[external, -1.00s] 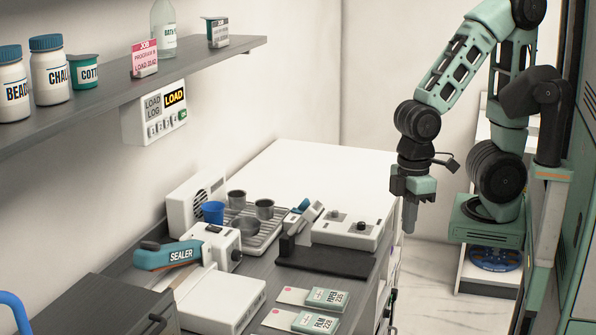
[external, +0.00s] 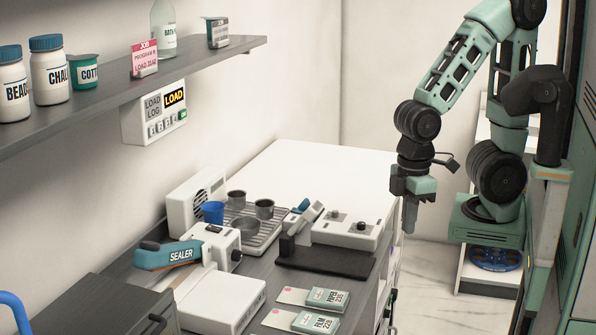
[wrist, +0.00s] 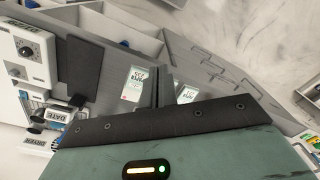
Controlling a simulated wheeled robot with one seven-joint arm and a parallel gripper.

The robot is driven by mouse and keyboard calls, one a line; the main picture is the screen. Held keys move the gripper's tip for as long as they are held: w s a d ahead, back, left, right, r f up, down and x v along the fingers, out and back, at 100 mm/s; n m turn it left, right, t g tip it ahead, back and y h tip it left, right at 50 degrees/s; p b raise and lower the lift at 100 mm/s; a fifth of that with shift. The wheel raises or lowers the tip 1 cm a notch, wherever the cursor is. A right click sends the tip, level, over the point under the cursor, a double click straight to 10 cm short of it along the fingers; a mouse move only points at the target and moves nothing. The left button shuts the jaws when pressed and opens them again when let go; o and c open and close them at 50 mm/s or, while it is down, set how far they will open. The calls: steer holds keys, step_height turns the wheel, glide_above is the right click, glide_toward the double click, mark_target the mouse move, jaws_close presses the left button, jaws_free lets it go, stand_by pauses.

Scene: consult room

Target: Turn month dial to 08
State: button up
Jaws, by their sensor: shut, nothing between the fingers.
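I cannot tell which dial is the month dial, and no setting is readable. A label reading DATE (wrist: 61,114) shows beside a dark stamp-like tool in the wrist view. The white sealer (external: 222,245) has a small dark knob on its side. My gripper (external: 408,229) hangs pointing down, shut and empty, right of the counter and apart from everything.
A dark flat mat (external: 325,262) lies in front of the box. Paper and film packs (external: 327,298) lie near the front. A shelf (external: 110,98) with bottles runs above.

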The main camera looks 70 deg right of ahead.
steer(key=o, duration=0.5)
steer(key=shift+w, duration=0.1)
steer(key=o, duration=0.3)
steer(key=w+d+r+n+p, duration=0.1)
steer(key=w+d+n+p, duration=0.2)
steer(key=w+n, duration=0.1)
steer(key=shift+w+d+h, duration=0.35)
steer(key=shift+d+h, duration=0.05)
steer(key=n+p, duration=1)
steer(key=n, duration=1.2)
glide_above(361, 223)
steer(key=a, duration=0.1)
steer(key=f+b, duration=0.2)
steer(key=f, duration=0.3)
steer(key=f+b, duration=0.2)
steer(key=f, duration=0.4)
steer(key=d+f+b, duration=0.1)
steer(key=f+b, duration=0.1)
steer(key=f, duration=0.4)
steer(key=shift+f+b, duration=0.1)
steer(key=shift+b, duration=0.2)
jaws_close()
